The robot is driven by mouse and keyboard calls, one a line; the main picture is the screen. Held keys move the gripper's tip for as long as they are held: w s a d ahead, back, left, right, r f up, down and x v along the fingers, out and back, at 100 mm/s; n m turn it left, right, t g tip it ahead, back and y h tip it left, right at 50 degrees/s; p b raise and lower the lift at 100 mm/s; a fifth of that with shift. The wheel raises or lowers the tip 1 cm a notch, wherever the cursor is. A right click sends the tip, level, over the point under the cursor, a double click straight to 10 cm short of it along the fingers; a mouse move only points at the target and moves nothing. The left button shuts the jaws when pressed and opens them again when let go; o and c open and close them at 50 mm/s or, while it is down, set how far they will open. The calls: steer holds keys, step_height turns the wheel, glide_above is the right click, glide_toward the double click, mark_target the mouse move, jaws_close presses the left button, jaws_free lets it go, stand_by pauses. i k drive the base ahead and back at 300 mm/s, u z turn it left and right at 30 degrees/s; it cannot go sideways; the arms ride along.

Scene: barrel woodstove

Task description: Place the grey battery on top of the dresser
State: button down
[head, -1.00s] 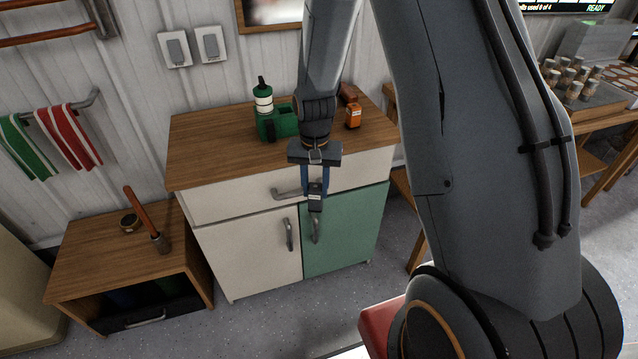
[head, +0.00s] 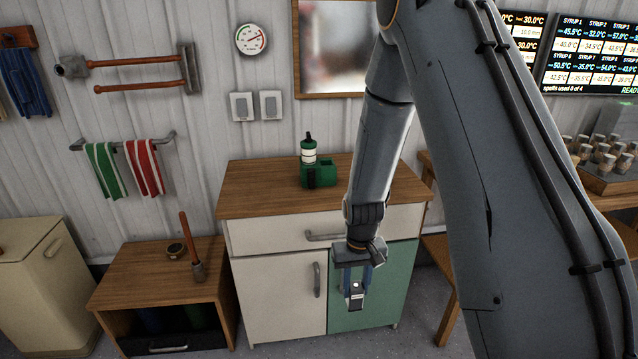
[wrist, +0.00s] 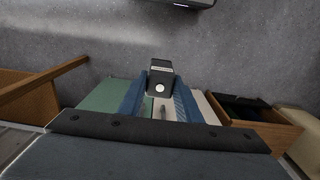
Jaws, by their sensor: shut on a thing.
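The grey battery (head: 356,295) is a small dark grey block with a pale label, held between the blue fingers of my gripper (head: 357,281). The wrist view also shows the battery (wrist: 161,75) between the fingertips, with a pale round spot on it. My gripper is shut on it and points down, in front of the dresser and below its top in the head view. The dresser (head: 265,190) has a wooden top, a white drawer, a white door and a green door. My arm hides the right part of its top.
A green tool with a green bottle-like part (head: 318,172) stands on the dresser top. The left part of the top is bare.

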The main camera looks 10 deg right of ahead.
mark_target(258, 189)
steer(key=u, duration=2.05)
steer(key=i, duration=1.35)
steer(key=z, duration=1.4)
